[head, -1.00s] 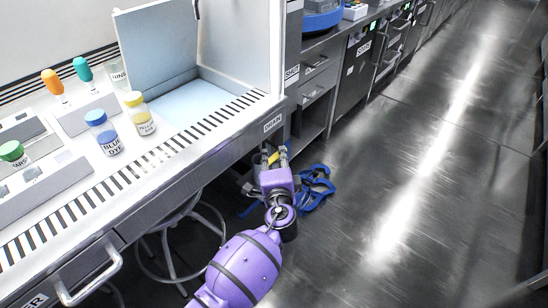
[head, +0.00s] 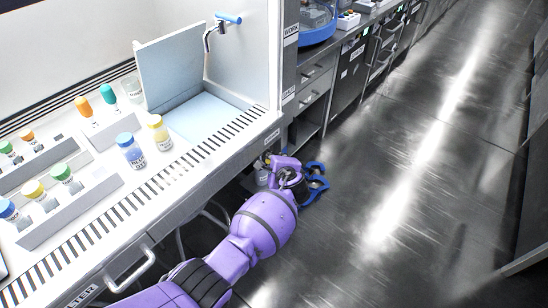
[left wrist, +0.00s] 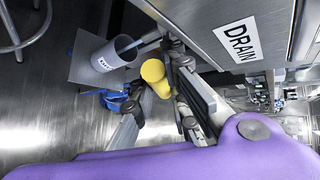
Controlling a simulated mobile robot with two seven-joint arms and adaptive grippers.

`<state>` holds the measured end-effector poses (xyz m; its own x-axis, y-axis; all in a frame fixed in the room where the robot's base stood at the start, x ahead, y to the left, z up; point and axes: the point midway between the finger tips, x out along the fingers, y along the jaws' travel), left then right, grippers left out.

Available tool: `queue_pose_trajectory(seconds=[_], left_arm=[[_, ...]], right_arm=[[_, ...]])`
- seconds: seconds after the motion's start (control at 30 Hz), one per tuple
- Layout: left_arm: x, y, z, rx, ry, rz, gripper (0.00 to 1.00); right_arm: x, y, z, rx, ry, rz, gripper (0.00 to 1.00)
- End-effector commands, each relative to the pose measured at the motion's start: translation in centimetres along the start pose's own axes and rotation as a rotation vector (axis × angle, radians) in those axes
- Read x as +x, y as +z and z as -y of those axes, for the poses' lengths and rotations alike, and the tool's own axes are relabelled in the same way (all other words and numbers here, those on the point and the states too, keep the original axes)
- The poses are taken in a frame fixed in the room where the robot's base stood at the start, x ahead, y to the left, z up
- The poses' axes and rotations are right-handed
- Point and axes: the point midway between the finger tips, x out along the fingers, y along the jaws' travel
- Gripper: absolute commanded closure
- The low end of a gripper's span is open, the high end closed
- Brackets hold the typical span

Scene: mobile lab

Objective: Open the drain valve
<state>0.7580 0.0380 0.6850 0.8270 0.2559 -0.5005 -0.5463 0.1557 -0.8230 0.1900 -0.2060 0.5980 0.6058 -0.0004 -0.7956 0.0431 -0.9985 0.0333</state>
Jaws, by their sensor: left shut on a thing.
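The yellow valve handle (left wrist: 155,76) shows in the left wrist view below the front edge of the bench, near the DRAIN label (left wrist: 238,40). My left gripper (left wrist: 153,82) has its fingers on either side of this handle and is shut on it. In the head view my left gripper (head: 274,164) is under the bench's right front corner, below the DRAIN label (head: 272,134). The handle is mostly hidden there by the gripper. The valve's body and its opening are hard to make out. My right gripper is not in view.
A grey labelled cup (left wrist: 116,53) stands beside the handle on a flat plate. Blue coiled tubing (head: 316,180) lies behind the gripper. Dye bottles (head: 131,152) stand on the bench. The floor to the right (head: 420,170) is clear.

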Motion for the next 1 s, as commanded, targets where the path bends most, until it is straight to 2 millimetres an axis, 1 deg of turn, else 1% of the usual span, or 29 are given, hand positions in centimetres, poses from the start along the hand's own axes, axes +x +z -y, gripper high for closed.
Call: queue_pose_trajectory(seconds=[0.03, 0.2, 0.6, 0.63, 0.73, 0.77, 1.0], left_arm=[[-0.08, 0.07, 0.23, 0.010, 0.010, 0.005, 1.00], [0.00, 0.03, 0.11, 0.029, 0.030, 0.009, 1.00], [0.05, 0.03, -0.12, 0.033, 0.035, 0.011, 1.00], [0.05, 0.03, -0.12, 0.033, 0.035, 0.011, 0.83], [0.05, 0.02, -0.08, 0.032, 0.035, 0.011, 0.69], [0.04, 0.02, -0.06, 0.032, 0.034, 0.011, 0.67], [0.02, -0.01, 0.17, 0.032, 0.031, 0.010, 0.67]], right_arm=[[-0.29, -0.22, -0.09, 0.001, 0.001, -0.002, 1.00], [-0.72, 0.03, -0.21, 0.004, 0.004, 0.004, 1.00], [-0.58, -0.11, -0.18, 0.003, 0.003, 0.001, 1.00], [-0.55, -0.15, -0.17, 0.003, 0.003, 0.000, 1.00], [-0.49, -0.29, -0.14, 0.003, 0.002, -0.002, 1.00], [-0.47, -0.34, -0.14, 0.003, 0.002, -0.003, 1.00], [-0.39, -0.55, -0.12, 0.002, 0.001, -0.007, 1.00]])
